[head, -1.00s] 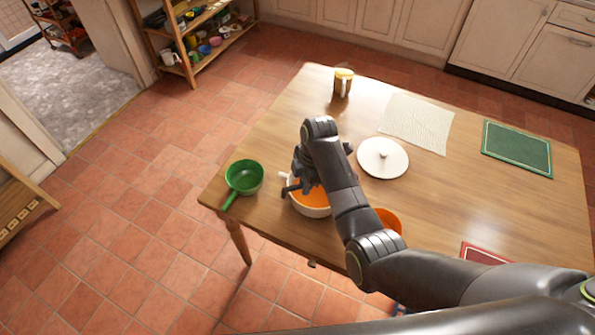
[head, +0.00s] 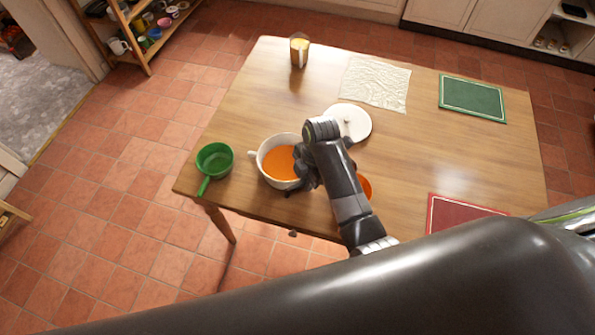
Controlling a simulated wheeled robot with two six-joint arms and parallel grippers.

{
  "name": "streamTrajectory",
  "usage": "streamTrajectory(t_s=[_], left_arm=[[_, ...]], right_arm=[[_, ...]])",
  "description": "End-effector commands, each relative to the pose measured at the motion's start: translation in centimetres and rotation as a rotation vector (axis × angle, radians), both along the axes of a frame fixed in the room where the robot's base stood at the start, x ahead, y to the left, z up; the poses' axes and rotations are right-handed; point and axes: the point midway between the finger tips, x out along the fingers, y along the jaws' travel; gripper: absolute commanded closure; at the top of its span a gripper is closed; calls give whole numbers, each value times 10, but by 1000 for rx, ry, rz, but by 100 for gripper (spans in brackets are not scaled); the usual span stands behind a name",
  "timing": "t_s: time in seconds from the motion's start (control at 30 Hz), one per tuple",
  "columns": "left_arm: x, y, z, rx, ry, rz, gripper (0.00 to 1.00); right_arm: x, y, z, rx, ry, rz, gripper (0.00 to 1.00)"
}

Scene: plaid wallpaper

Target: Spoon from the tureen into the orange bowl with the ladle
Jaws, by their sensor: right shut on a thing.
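The tureen (head: 265,172) is a white pot of orange soup near the table's front left edge. The orange bowl (head: 366,187) stands to its right, mostly hidden behind my right arm. My right gripper (head: 307,176) is at the tureen's right rim, between tureen and bowl, its fingers partly covered by the wrist. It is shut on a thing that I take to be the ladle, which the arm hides. Whether the ladle carries soup cannot be seen. My left gripper is out of view.
A white lid (head: 357,121) lies behind my wrist. A green pan (head: 214,161) stands at the left corner, handle over the edge. The table's middle right is clear.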

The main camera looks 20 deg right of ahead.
Motion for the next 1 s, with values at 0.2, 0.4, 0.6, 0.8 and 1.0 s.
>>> streamTrajectory(t_s=[0.2, 0.4, 0.6, 0.8, 1.0], left_arm=[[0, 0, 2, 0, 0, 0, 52], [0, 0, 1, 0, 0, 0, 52], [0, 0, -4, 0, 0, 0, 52], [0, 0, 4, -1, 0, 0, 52], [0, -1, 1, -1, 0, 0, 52]], right_arm=[[-20, -15, 0, 1, 0, -1, 100], [-30, -28, -8, 33, 12, 1, 100], [-27, -35, -25, 154, 42, -1, 100], [-24, -45, -7, 272, 72, -1, 100], [-21, -55, 5, 393, 105, -1, 100]])
